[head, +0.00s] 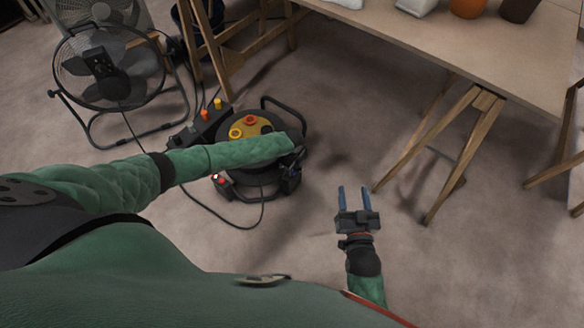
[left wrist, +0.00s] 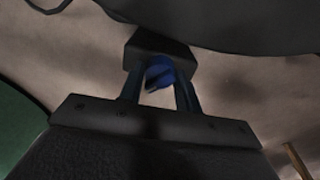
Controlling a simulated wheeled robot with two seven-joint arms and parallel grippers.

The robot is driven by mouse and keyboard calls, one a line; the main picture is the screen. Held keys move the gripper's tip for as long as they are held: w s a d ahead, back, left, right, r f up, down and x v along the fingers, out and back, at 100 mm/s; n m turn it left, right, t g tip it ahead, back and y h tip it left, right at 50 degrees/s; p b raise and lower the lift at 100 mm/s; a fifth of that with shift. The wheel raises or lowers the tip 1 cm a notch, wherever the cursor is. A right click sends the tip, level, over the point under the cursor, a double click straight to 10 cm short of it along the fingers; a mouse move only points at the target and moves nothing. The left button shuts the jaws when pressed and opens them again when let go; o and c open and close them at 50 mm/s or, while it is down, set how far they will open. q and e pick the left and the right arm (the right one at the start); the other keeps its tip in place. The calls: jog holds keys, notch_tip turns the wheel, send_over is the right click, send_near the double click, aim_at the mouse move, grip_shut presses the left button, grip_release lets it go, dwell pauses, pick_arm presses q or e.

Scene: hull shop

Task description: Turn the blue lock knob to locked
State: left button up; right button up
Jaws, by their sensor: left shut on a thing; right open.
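The blue lock knob (left wrist: 159,72) shows in the left wrist view, in front of a small black block (left wrist: 150,48). My left gripper (left wrist: 161,88) is shut on it, one finger on each side. The knob has a dark mark on its lower left; I cannot tell its setting. In the head view my left forearm reaches over a black cable reel (head: 262,178) with red and yellow caps on top, and the knob is hidden there. My right gripper (head: 354,190) is open and empty, above the bare floor to the right of the reel.
A floor fan (head: 104,65) stands at the upper left. A wooden trestle table (head: 470,50) with containers fills the upper right. A cable (head: 205,212) loops over the floor. The floor around my right gripper is clear.

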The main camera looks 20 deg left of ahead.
pick_arm(q)
jog(key=shift+m, duration=0.3)
pick_arm(e)
jog(key=shift+s+f, duration=0.1)
jog(key=shift+f, duration=0.3)
pick_arm(q)
jog(key=o, duration=1)
jog(key=shift+c, duration=0.2)
jog(key=shift+r, duration=0.15)
jog(key=shift+r, duration=0.25)
notch_tip(320, 180, up, 7)
jog(key=shift+p, duration=0.7)
pick_arm(e)
jog(key=s+f+g, duration=0.2)
jog(key=s+f, duration=0.1)
jog(key=f, duration=0.4)
jog(key=s+f+g+h, duration=0.1)
jog(key=s+f+g, duration=0.2)
jog(key=f, duration=0.5)
jog(key=shift+s+d+g, duration=0.25)
jog(key=shift+s+g, duration=0.05)
jog(key=shift+s, duration=0.05)
